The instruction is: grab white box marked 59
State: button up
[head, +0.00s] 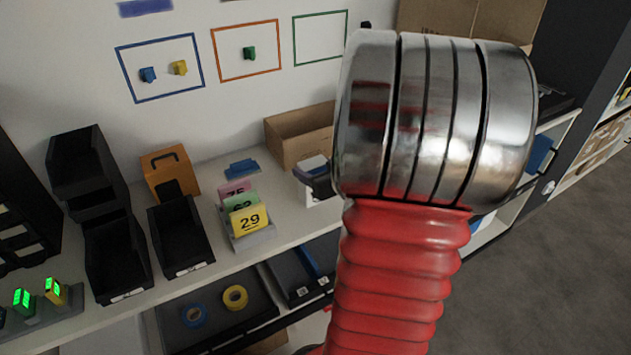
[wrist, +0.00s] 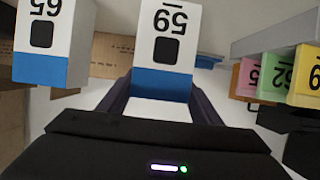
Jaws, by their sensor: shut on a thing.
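The white box marked 59 (wrist: 182,50) has a blue band and a black square on its face. It appears upside down in the wrist view. My gripper (wrist: 160,92) is shut on it, with a dark finger on each side of the blue band. In the head view my own arm covers the middle right, and the gripper and the 59 box cannot be made out there.
Coloured cards (head: 247,219) stand in a holder on the shelf. Black bins (head: 180,240), an orange holder (head: 172,172) and a cardboard box (head: 290,143) are around them.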

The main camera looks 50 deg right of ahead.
jog(key=shift+r, duration=0.1)
notch_tip(320, 180, up, 10)
jog(key=shift+f, duration=0.1)
dwell(0.6)
